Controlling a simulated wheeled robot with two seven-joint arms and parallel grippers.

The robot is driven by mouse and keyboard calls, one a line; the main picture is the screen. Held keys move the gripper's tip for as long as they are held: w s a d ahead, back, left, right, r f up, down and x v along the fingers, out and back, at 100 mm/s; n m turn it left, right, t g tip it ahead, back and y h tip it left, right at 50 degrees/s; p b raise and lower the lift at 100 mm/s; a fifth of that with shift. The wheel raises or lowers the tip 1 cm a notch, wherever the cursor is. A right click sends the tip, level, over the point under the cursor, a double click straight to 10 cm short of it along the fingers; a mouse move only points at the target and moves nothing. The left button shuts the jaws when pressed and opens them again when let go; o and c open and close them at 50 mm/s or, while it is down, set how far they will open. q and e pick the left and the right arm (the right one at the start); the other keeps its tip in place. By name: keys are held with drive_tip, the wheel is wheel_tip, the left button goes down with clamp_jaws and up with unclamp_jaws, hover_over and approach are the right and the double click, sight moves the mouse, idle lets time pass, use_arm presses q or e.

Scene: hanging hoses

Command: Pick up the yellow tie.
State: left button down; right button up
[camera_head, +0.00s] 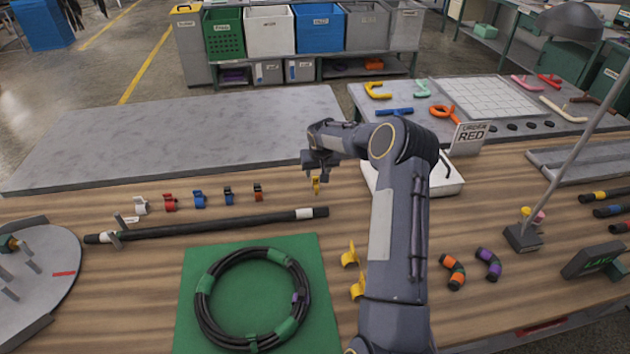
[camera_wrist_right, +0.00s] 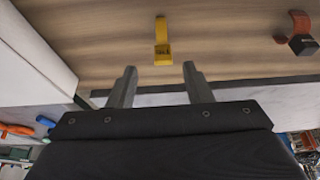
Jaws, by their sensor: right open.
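A small yellow tie (camera_head: 316,185) stands on the wooden table, at the right end of a row of small clips. My right gripper (camera_head: 316,170) is just above it in the head view and partly overlaps it. In the right wrist view the yellow tie (camera_wrist_right: 162,42) lies beyond the open fingertips (camera_wrist_right: 160,78), in line with the gap between them. The fingers are apart, with nothing between them. Two other yellow pieces, one (camera_head: 350,255) and another (camera_head: 357,287), lie nearer the front, beside my right arm. My left gripper is not in view.
Several clips stand left of the tie, the nearest an orange-black one (camera_head: 258,192), also in the wrist view (camera_wrist_right: 298,36). A black hose (camera_head: 220,226) lies in front of the row. A coiled hose (camera_head: 204,305) rests on a green mat (camera_head: 187,335). A white tray (camera_head: 448,185) stands right.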

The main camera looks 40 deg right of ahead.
sight(316, 177)
drive_tip(key=x, duration=0.2)
drive_tip(key=p+x, duration=0.1)
drive_tip(key=shift+w+a+f, duration=0.15)
drive_tip(key=shift+w+f, duration=0.1)
drive_tip(key=shift+f, duration=0.1)
drive_tip(key=shift+w+f+p, duration=0.15)
drive_tip(key=shift+f+p, duration=0.15)
drive_tip(key=shift+f, duration=0.15)
clamp_jaws()
drive_tip(key=shift+r, duration=0.15)
